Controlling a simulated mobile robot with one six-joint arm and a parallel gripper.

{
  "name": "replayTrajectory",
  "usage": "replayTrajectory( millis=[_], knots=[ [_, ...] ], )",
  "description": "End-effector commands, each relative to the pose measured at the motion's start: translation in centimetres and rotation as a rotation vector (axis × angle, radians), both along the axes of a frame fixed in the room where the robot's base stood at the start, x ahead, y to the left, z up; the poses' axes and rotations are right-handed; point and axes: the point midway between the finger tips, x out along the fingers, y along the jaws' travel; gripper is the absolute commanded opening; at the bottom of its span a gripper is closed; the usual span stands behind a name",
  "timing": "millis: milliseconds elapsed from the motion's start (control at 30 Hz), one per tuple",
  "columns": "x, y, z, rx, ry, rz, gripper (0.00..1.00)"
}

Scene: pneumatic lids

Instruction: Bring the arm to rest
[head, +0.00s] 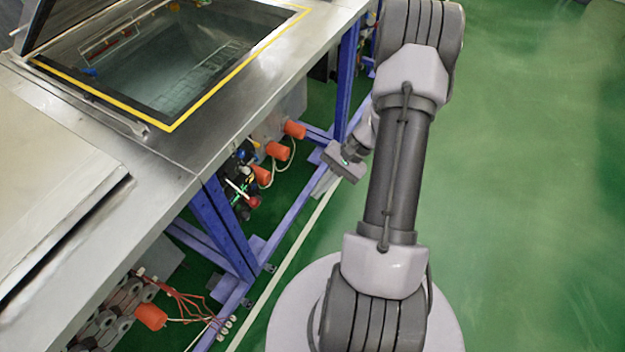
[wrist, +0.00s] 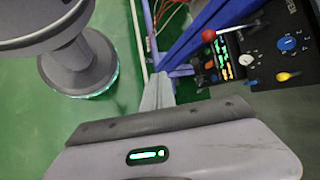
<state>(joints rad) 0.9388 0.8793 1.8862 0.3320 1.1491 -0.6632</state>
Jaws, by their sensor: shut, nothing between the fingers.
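My arm rises from its base and folds over at the top of the head view. My gripper (head: 322,186) hangs low beside the workbench, pointing down and left toward the blue frame. In the wrist view my gripper (wrist: 158,92) shows its fingers together and empty, over the floor next to the blue frame. It touches nothing that I can make out.
The metal bench (head: 165,150) has a yellow-edged tank (head: 180,70) with its lid (head: 75,15) raised. Blue legs (head: 222,235) and orange-red fittings (head: 294,129) are near my gripper. A control panel (wrist: 280,55) with knobs lies right. Green floor (head: 530,180) is clear.

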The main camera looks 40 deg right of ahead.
Motion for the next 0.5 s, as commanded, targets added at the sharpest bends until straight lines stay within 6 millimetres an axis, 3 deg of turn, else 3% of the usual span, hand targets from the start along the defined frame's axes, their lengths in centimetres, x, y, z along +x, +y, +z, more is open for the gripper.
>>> replayTrajectory(
  millis=[167,233,333,400,500],
  knots=[
    [0.2,0.1,0.4,-0.008,-0.002,0.007,0.00],
    [1.1,0.8,2.7,-0.050,-0.010,0.046,0.00],
    [3.1,4.1,9.5,-0.186,-0.045,0.159,0.00],
    [3.5,7.9,15.1,-0.303,-0.095,0.250,0.00],
    [2.2,13.7,21.7,-0.459,-0.197,0.356,0.00]
  ],
)
